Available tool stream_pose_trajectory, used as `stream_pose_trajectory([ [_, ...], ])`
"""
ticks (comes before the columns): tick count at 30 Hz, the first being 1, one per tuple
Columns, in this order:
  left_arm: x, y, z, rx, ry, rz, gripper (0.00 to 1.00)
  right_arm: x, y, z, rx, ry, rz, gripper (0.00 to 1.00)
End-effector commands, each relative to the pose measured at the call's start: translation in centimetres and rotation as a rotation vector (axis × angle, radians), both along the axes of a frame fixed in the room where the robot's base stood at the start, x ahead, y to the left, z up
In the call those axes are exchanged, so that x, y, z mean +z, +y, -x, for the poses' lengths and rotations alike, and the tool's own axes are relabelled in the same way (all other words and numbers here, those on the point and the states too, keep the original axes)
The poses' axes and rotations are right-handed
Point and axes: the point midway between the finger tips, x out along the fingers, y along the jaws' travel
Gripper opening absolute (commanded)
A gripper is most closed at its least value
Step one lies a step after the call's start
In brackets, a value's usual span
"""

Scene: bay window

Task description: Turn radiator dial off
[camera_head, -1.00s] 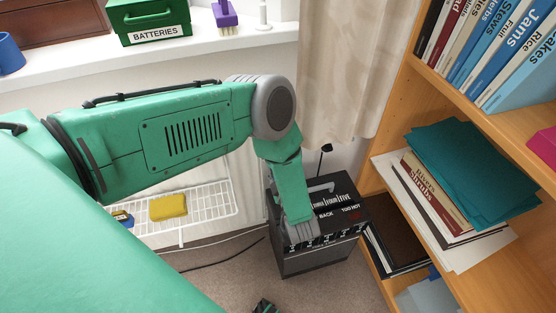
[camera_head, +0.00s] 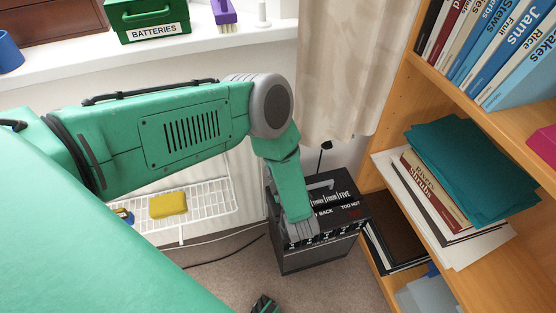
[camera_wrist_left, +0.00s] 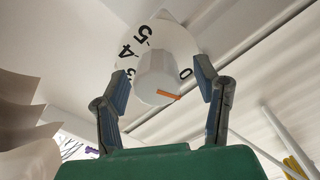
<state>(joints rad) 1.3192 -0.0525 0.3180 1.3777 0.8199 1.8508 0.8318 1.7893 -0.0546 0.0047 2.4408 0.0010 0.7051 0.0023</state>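The radiator dial (camera_wrist_left: 156,72) shows in the left wrist view as a white knob with a numbered white collar. The figures 5, 4, part of a 3 and 0 are readable. An orange pointer mark (camera_wrist_left: 169,96) on the knob points right, a little below the 0. My left gripper (camera_wrist_left: 163,84) is open, one finger on each side of the knob, with small gaps visible. In the head view my left arm reaches down at the middle; the dial and my left fingertips are hidden there.
A black amplifier (camera_head: 355,213) stands on the floor behind my left wrist. A wooden bookshelf (camera_head: 398,110) is at the right. A white wire rack (camera_head: 212,204) holds a yellow sponge (camera_head: 168,205). The sill (camera_head: 90,66) carries a green batteries box (camera_head: 150,22).

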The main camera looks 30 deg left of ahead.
Motion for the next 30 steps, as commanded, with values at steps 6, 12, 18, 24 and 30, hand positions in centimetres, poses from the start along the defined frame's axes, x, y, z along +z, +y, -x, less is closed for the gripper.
stream_pose_trajectory([
  [6,0.1,-0.3,0.2,0.001,-0.002,-0.002,0.56,0.1,0.0,0.2,0.000,-0.002,0.000,0.40],
  [12,0.0,-2.7,2.3,-0.002,0.001,0.000,0.56,0.1,0.0,0.2,0.000,-0.003,0.000,0.40],
  [18,0.0,-6.1,5.1,-0.002,0.002,-0.001,0.56,0.1,0.0,0.2,0.000,-0.003,0.000,0.40],
  [24,0.0,-8.5,7.0,-0.004,0.001,0.000,0.56,0.1,0.0,0.1,0.000,-0.003,0.000,0.40],
  [30,0.0,-9.2,7.7,-0.001,0.000,-0.001,0.56,0.1,0.0,0.1,0.000,-0.003,0.000,0.40],
])
